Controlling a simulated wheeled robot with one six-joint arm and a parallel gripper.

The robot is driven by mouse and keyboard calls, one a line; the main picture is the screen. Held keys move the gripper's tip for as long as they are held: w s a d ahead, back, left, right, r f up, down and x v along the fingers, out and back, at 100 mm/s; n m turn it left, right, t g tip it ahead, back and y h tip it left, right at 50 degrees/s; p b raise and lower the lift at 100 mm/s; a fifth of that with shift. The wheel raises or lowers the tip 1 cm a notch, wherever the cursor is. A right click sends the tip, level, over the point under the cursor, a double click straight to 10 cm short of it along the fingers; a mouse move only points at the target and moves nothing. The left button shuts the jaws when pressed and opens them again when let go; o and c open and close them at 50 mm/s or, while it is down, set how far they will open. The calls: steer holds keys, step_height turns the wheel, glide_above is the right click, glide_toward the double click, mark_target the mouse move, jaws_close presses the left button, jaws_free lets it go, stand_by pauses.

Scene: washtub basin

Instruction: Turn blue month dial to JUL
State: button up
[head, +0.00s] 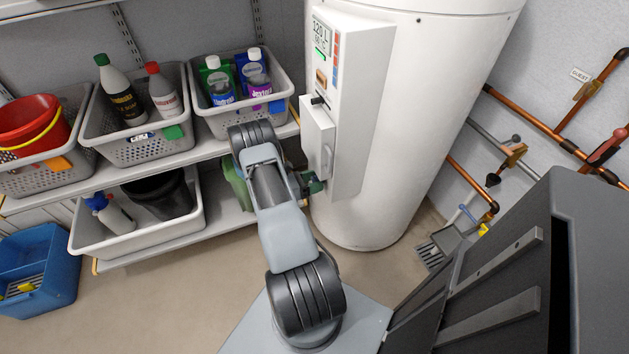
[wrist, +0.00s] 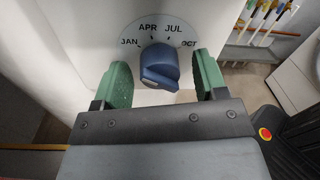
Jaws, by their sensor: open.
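The blue month dial (wrist: 159,66) shows in the wrist view on a round white plate (wrist: 128,30) marked JAN, APR, JUL and OCT. JUL is at the upper right of the dial, APR at the upper left. I cannot tell which month the dial points at. My gripper (wrist: 161,80) is open, one green finger on each side of the dial, with gaps visible between fingers and dial. In the head view my gripper (head: 314,184) is at the lower side of the white control box on the boiler. The dial is hidden there.
The white boiler (head: 430,110) stands behind the control box (head: 362,110). Shelves with grey baskets (head: 140,150) of bottles are at the left. Copper pipes (head: 535,117) with valves run along the right wall. A blue crate (head: 45,265) stands at the lower left.

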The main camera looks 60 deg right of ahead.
steer(key=shift+s+d, duration=0.1)
steer(key=shift+d, duration=0.1)
steer(key=c, duration=0.9)
steer(key=shift+m, duration=0.4)
steer(key=m+b, duration=0.2)
steer(key=shift+f+m, duration=0.15)
steer(key=shift+m, duration=0.25)
steer(key=m+b, duration=0.2)
steer(key=m, duration=0.2)
steer(key=shift+s+t+b, duration=0.1)
steer(key=shift+t+b, duration=0.2)
steer(key=shift+b, duration=0.1)
steer(key=m+b, duration=0.2)
steer(key=m, duration=0.1)
steer(key=m+b, duration=0.1)
steer(key=shift+a+f+m, duration=0.1)
steer(key=shift+a+m, duration=0.15)
steer(key=shift+m, duration=0.05)
steer(key=shift+s+m+t+b, duration=0.1)
steer(key=shift+m+t+b, duration=0.2)
steer(key=shift+m+b, duration=1.2)
